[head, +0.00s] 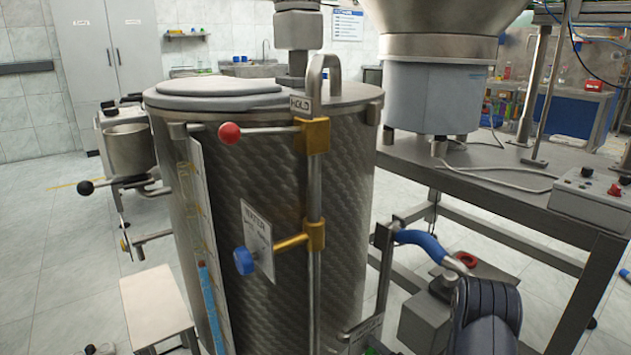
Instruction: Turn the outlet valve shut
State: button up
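A tall steel tank (345,200) stands in the middle of the head view. A vertical pipe on its front carries two brass valves. The upper brass valve (313,136) has a lever pointing left, ending in a red ball (229,133), by a plate reading HOLD (301,105). The lower brass valve (315,236) has a blue knob (244,261) on its left, by a plate that seems to read WATER (257,238). I cannot tell which is the outlet valve. The pipe's lower end is cut off by the frame. My gripper is not in view.
A black ribbed body (486,312) and a blue curved hose (425,242) are at lower right. A steel bench (510,190) with a control box (590,200) stands right. A white stool (155,308) is at lower left. Open floor lies at left.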

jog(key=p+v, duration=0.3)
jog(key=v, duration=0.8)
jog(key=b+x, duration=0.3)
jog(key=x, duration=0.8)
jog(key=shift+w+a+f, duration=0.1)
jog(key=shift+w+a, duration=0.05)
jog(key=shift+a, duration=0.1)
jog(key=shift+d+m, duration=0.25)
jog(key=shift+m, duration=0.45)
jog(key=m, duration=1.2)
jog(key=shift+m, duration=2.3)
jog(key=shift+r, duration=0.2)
